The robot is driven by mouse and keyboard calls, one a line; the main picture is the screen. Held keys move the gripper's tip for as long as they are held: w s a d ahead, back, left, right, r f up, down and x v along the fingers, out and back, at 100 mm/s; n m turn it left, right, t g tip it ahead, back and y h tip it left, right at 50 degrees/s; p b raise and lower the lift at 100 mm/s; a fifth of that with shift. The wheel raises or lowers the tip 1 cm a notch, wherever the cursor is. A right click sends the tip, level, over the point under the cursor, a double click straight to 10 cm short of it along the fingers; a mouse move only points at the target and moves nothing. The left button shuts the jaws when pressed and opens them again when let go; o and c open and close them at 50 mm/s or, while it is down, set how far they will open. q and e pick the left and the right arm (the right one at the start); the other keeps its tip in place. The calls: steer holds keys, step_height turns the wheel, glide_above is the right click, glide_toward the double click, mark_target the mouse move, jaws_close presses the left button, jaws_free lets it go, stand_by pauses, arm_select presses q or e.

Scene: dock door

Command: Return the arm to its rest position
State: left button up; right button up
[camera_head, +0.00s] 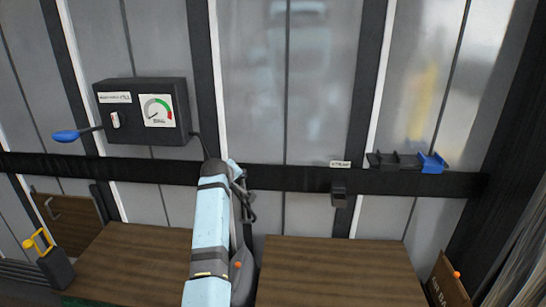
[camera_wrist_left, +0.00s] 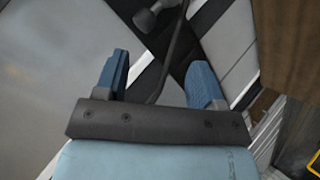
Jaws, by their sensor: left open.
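My left arm (camera_head: 210,232) is light blue with dark bands. It rises from the bottom middle of the head view, in front of the dark horizontal rail. Its gripper is mostly hidden behind the arm; some dark and blue parts show near the rail. In the left wrist view my left gripper (camera_wrist_left: 158,78) has its two blue fingers wide apart, with nothing held between them. A dark hose or cable (camera_wrist_left: 174,50) shows behind the fingers; I cannot tell how far away. My right gripper is not in view.
A dark gauge box (camera_head: 180,136) with a blue-ended lever (camera_head: 67,135) is at the upper left. A rack with a blue clip (camera_head: 432,162) and a dark bracket (camera_head: 339,196) are on the rail. Wooden surfaces (camera_head: 335,270) lie below. A yellow-handled item (camera_head: 40,243) stands at lower left.

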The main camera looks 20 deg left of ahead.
arm_select(q)
steer(key=shift+f, duration=0.1)
steer(key=s+d+f+m+t+p, duration=0.15)
steer(key=s+f+m, duration=0.25)
steer(key=s+f, duration=0.45)
steer(key=s+d+f+m+g, duration=0.1)
steer(key=s+d+f+m, duration=0.15)
steer(key=s+f, duration=0.65)
steer(key=s+d+f+m+h, duration=0.1)
steer(key=s+d, duration=0.3)
steer(key=s, duration=0.5)
steer(key=s+d+f+m+h, duration=0.2)
steer(key=s+d+m, duration=0.2)
steer(key=s, duration=0.6)
steer(key=s+d+f+m+h+p, duration=0.1)
steer(key=s+d+f+m+h, duration=0.1)
steer(key=s+d, duration=0.4)
steer(key=s+m, duration=0.1)
steer(key=s, duration=0.3)
steer(key=shift+d+f, duration=0.25)
steer(key=shift+f, duration=0.1)
